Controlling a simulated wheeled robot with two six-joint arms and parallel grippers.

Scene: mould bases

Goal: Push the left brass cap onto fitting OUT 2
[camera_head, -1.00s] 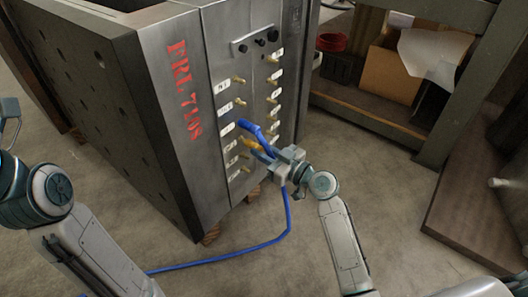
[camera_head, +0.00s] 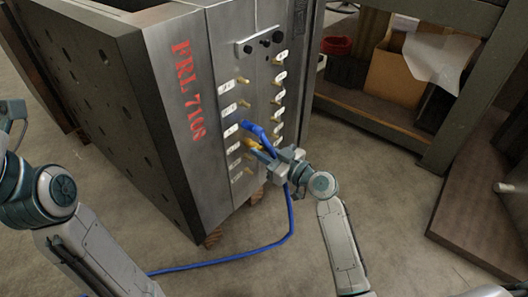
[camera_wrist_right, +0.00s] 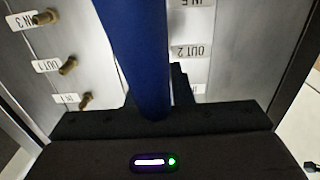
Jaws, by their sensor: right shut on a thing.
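My right gripper (camera_head: 264,152) is at the panel's lower fittings, shut on a small golden brass cap (camera_head: 253,144) at its fingertips. The cap's contact with a fitting cannot be told. In the right wrist view a thick blue hose crosses in front of the dark gripper (camera_wrist_right: 152,112) and hides its tips and the cap. The OUT 2 label (camera_wrist_right: 190,52) shows right of the hose; its fitting is hidden. My left arm is at the left edge of the head view; its fingertips are not in view.
The steel mould base (camera_head: 170,130) has two columns of labelled brass fittings (camera_head: 243,81). The blue hose (camera_head: 291,215) runs from the panel past my right gripper to the floor. A shelf (camera_head: 370,110) with a cardboard box (camera_head: 394,72) stands at right.

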